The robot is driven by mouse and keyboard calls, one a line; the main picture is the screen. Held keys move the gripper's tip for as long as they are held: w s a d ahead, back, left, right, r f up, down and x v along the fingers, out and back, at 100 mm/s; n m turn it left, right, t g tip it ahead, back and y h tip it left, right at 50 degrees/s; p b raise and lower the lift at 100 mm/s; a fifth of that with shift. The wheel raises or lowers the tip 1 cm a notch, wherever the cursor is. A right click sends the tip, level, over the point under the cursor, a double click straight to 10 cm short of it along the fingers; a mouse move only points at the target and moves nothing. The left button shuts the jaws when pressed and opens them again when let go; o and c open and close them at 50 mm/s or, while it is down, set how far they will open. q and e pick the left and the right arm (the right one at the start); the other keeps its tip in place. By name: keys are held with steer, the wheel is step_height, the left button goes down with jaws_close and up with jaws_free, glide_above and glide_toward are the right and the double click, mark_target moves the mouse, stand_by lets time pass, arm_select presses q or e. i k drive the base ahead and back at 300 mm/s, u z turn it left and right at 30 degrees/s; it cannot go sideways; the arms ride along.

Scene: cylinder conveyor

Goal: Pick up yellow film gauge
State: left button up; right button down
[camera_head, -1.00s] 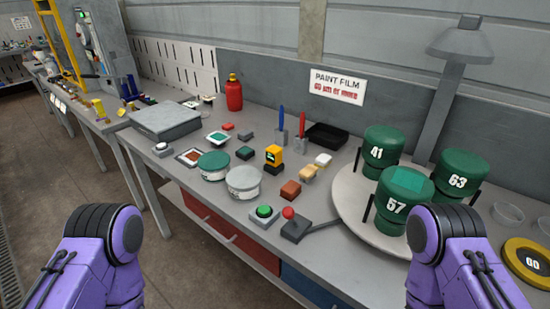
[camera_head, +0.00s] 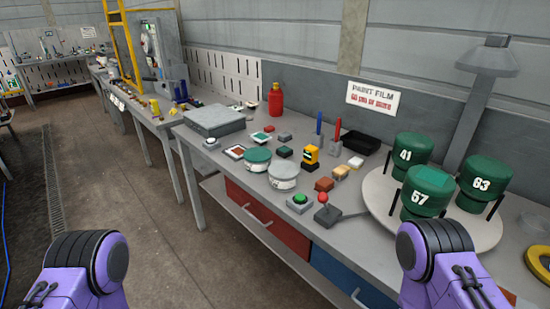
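The yellow film gauge (camera_head: 311,157) is a small upright yellow block with a dark face. It stands on the grey workbench (camera_head: 228,158), behind and right of a round white tin. Two purple arm parts of mine show at the bottom left and bottom right of the picture. Neither gripper shows in this view. Nothing touches the gauge except the bench under it.
A round turntable (camera_head: 381,209) with numbered green cylinders stands right. Open floor (camera_head: 110,190) lies left.

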mark_target(311, 156)
steer(key=u, duration=1.55)
steer(key=i, duration=1.75)
steer(key=z, duration=3.5)
